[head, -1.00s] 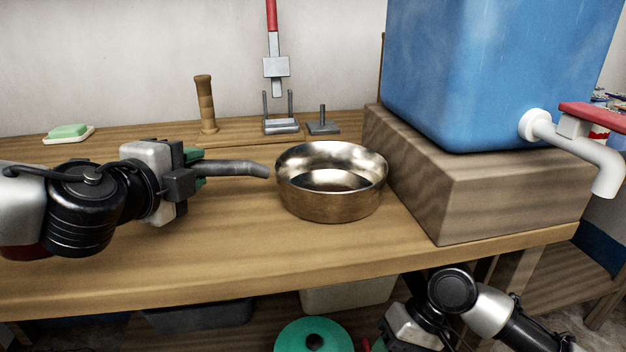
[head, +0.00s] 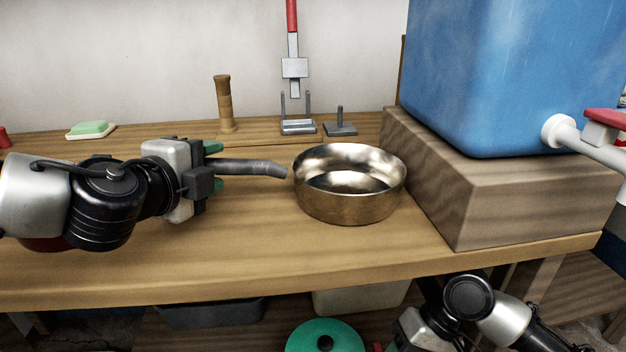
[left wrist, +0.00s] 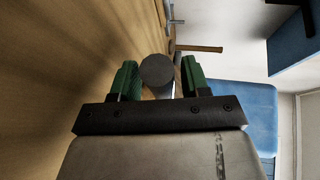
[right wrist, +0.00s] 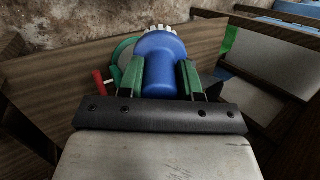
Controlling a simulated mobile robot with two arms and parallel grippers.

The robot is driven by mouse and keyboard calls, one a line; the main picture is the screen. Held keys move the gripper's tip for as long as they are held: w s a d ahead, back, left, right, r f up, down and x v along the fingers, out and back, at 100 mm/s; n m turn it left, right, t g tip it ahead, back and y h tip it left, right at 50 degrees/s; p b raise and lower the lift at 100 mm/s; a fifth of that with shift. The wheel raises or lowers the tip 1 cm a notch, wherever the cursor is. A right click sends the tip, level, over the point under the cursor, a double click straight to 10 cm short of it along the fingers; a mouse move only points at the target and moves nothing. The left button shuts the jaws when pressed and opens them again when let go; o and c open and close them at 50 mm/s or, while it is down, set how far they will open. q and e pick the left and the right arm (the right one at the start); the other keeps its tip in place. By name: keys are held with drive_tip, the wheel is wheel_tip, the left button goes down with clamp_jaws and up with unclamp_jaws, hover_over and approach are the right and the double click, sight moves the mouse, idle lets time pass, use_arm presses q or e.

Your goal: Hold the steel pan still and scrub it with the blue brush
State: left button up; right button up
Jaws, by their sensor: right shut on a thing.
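The steel pan (head: 345,207) stands upright on the wooden bench, its grey handle (head: 252,167) pointing left. My left gripper (head: 216,166) is open, with its green fingers on either side of the handle's end. In the left wrist view the round handle end (left wrist: 157,70) sits between the two fingers (left wrist: 158,80), with a narrow gap at least on the right. My right gripper (right wrist: 168,82) is shut on the blue brush (right wrist: 160,55), whose white bristles point away from the wrist. In the head view the right arm is low, in front of the bench, and its fingers and the brush are out of frame.
A large blue tank (head: 490,80) with a tap stands on a wooden block (head: 500,195) right of the pan. Green soap (head: 88,128), a wooden post (head: 224,105) and metal stands (head: 298,126) are at the back. The bench front (head: 230,255) is clear.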

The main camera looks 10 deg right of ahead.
use_arm(q)
drive_tip(key=shift+o, duration=0.9)
